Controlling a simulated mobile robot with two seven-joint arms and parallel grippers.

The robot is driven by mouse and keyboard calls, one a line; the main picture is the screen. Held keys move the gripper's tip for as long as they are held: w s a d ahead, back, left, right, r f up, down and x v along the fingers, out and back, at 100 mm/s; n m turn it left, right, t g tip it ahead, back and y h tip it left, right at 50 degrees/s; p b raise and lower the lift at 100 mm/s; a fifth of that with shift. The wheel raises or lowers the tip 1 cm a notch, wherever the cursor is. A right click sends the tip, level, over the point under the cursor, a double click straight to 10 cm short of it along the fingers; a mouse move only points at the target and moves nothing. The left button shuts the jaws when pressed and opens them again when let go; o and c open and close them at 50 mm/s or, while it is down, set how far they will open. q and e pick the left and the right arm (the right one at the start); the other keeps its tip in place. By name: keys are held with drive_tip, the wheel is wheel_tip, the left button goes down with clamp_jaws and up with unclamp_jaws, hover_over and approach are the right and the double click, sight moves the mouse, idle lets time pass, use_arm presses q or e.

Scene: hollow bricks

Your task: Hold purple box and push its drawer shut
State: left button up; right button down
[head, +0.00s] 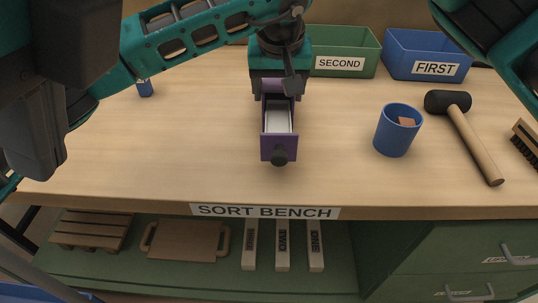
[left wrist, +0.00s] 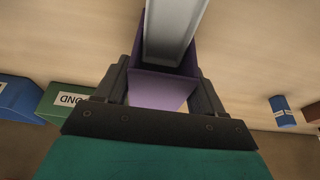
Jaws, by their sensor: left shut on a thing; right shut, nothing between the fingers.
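The purple box (head: 276,86) is at the middle of the bench, partly hidden by my left gripper. Its drawer (head: 268,147) stands out toward the front edge, open, with a pale inside and a dark round knob (head: 279,156) on its front. My left gripper (head: 277,78) is shut on the box from behind. In the left wrist view the purple box (left wrist: 158,91) is between the two dark fingers, with the drawer's pale inside (left wrist: 172,30) above.
A green bin marked SECOND (head: 345,42) and a blue bin marked FIRST (head: 425,52) stand at the back. A blue cup (head: 393,135), a mallet (head: 470,138) and a brush (head: 528,140) are to the right. The bench front, marked SORT BENCH (head: 265,211), is clear before the drawer.

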drive_tip(key=w+d+f+n+t+h, duration=0.1)
drive_tip(key=w+d+f+t+h, duration=0.5)
drive_tip(key=w+d+f+h, duration=0.3)
drive_tip(key=shift+d+r+x, duration=0.25)
drive_tip(key=shift+d+x, duration=0.6)
drive_tip(key=shift+x, duration=3.6)
drive_tip(key=shift+s+r, duration=0.1)
drive_tip(key=shift+s, duration=0.05)
approach(270, 127)
drive_tip(key=d+f, duration=0.1)
drive_tip(key=d, duration=0.1)
drive_tip(key=s+d+f, duration=0.1)
drive_tip(key=f, duration=0.1)
drive_tip(key=shift+d+f, duration=0.35)
drive_tip(key=shift+h, duration=0.3)
